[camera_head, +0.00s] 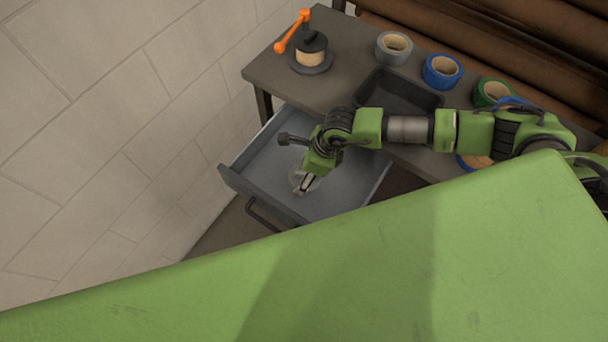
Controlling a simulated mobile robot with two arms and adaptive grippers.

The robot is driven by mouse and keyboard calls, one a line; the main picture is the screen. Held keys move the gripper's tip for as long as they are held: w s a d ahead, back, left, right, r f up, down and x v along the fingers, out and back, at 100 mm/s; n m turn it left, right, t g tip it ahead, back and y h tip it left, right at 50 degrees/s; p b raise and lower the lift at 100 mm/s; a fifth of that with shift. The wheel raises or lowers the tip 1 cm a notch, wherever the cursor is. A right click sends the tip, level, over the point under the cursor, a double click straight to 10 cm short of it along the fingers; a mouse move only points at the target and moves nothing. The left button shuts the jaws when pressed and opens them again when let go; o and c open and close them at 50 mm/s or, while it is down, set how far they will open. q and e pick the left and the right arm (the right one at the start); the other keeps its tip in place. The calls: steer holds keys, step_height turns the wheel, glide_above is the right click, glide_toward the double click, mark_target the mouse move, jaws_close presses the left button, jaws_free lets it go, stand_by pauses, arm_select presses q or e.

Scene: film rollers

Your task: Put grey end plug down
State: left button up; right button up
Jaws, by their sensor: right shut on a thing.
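My right gripper (303,184) reaches down into the open grey drawer (262,205) below the worktable. It is shut on a pale grey round piece (315,182), which looks like the grey end plug. The gripper's fingers hide part of the plug, and I cannot tell whether it touches the drawer floor. My left gripper is not in view.
The worktable (273,74) carries a black device with an orange crank (293,32), a dark empty tray (400,92), a grey tape roll (393,47), a blue roll (442,71) and a green roll (494,92). A pale block wall (110,130) stands left of the drawer.

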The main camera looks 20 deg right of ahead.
step_height(320, 180, down, 3)
steer(key=shift+w+r+p, duration=0.1)
steer(key=shift+w+p, duration=0.05)
steer(key=shift+p, duration=0.4)
steer(key=shift+f, duration=0.25)
steer(key=shift+f, duration=0.1)
steer(key=shift+f, duration=0.1)
steer(key=o, duration=1.2)
steer(key=shift+o, duration=0.2)
